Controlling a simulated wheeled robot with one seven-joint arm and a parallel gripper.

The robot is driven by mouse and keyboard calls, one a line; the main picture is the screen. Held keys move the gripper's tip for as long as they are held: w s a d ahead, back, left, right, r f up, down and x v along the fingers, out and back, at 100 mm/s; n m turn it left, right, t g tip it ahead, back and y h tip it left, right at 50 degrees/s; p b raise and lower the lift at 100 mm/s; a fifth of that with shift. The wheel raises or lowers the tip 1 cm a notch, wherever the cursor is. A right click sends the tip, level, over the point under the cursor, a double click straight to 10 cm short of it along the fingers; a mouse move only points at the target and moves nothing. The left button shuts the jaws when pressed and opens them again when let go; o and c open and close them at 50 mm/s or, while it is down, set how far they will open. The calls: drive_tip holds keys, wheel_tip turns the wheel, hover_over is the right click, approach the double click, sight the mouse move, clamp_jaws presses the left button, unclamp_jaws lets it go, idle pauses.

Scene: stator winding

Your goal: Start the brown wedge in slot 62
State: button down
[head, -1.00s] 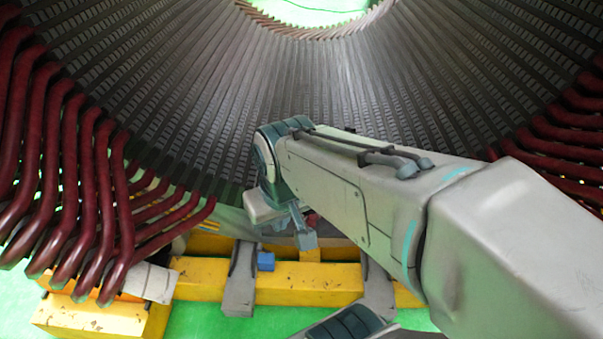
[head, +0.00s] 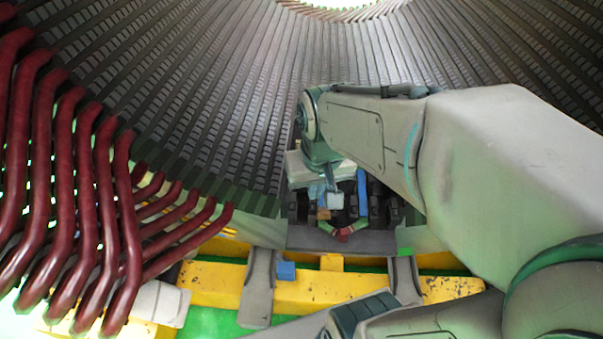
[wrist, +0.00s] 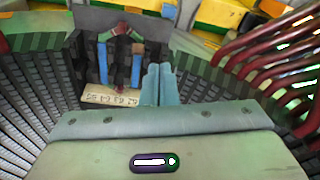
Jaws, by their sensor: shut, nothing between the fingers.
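A small brown piece, probably the brown wedge (wrist: 138,49), lies at the outer end of a blue strip (wrist: 136,69) in the wrist view. It also shows in the head view (head: 323,214). I cannot tell how far it sits in a slot. A second blue strip (wrist: 102,62) runs parallel in another slot. A pale number plate (wrist: 110,97) lies across the slots; its digits are too small to read surely. My gripper (wrist: 159,70) is shut and empty, its teal fingers beside the brown piece, apparently apart from it. In the head view my gripper (head: 321,192) partly hides these slots.
A red coil end (head: 343,236) sits at the front of the slots. Many dark red coil bars (head: 65,190) jut out at the left. Toothed stator core (head: 230,110) curves behind. A yellow frame (head: 215,284) with a blue block (head: 286,270) lies below.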

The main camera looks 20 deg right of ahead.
sight(323, 213)
drive_tip(key=w+d+f+m+b, duration=0.1)
drive_tip(key=f+b, duration=0.4)
drive_tip(key=f, duration=0.6)
drive_tip(key=w+d+f+m+g+b, duration=0.1)
drive_tip(key=w+d+f+b, duration=0.2)
drive_tip(key=f, duration=0.8)
drive_tip(key=w+d+f+m+g+b, duration=0.1)
drive_tip(key=w+d+f+b, duration=0.2)
drive_tip(key=f, duration=0.9)
drive_tip(key=shift+w+b, duration=1.1)
drive_tip(key=shift+b, duration=1.05)
drive_tip(key=w, duration=0.2)
drive_tip(key=w+d, duration=0.1)
drive_tip(key=shift+d+r, duration=0.1)
drive_tip(key=shift+r, duration=0.15)
drive_tip(key=shift+w+d, duration=0.15)
drive_tip(key=shift+w, duration=0.25)
drive_tip(key=shift+w+d, duration=0.2)
drive_tip(key=shift+w, duration=0.35)
drive_tip(key=shift+w+d, duration=0.2)
drive_tip(key=shift+w, duration=0.3)
drive_tip(key=shift+s, duration=0.1)
